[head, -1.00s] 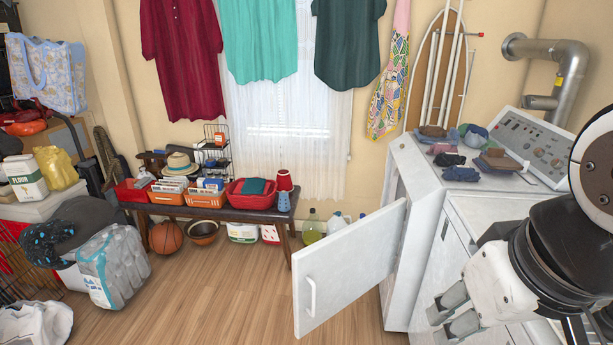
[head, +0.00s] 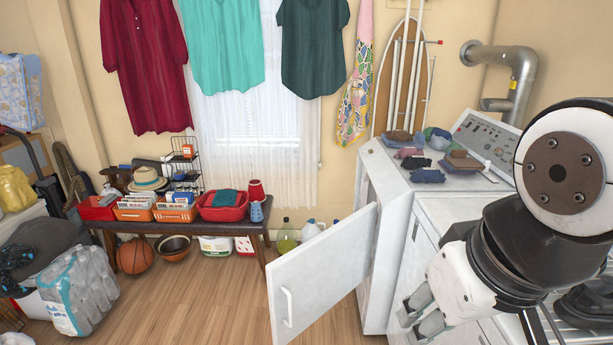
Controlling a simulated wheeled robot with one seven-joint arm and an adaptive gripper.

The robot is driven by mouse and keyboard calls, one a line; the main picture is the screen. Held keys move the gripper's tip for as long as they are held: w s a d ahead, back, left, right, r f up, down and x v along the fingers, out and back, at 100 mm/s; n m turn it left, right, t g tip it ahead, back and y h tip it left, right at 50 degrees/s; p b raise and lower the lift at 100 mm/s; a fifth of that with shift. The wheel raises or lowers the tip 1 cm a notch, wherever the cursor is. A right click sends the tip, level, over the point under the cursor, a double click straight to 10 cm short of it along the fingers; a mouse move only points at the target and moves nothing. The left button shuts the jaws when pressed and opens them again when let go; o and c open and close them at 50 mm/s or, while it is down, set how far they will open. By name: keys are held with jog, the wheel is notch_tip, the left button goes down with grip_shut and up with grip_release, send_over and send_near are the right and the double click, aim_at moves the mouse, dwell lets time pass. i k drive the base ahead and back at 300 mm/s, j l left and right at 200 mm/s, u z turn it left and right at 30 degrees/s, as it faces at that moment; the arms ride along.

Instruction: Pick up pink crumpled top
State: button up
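Several small crumpled cloths lie in a loose group on the white machine's top (head: 392,166) at the right. One dull pink cloth (head: 408,153) lies near the left front of the group, close to dark, grey and brown pieces. It looks like the pink crumpled top, but it is small and its outline is hard to tell. My gripper (head: 411,326) is at the lower right, below and in front of the cloths and well apart from them. Its two fingers point down-left with a gap between them, and nothing shows in it.
A white door (head: 322,272) stands open, jutting out left of the machine. A second white appliance top (head: 465,212) is nearer me, partly behind my arm. A bench (head: 185,225) with bins stands under the window. Wooden floor (head: 190,300) is clear in the middle.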

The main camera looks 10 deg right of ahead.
aim_at(404, 151)
jog(key=i+j+u, duration=0.2)
jog(key=j, duration=0.2)
jog(key=i+j+u, duration=0.2)
jog(key=j, duration=0.2)
jog(key=i+j+u, duration=0.2)
jog(key=j, duration=0.15)
jog(key=i+j+u, duration=0.4)
jog(key=i, duration=0.4)
jog(key=i+z, duration=0.4)
jog(key=i+j+z, duration=0.15)
jog(key=i+z, duration=0.25)
jog(key=i+l+z, duration=0.15)
jog(key=i+z, duration=0.15)
jog(key=z, duration=0.15)
jog(key=i+z, duration=0.3)
jog(key=z, duration=0.2)
jog(key=i+j+z, duration=0.1)
jog(key=i+z, duration=0.35)
jog(key=i+j+z, duration=0.15)
jog(key=z, duration=0.3)
jog(key=i+j+z, duration=0.4)
jog(key=z, duration=0.15)
jog(key=i, duration=0.1)
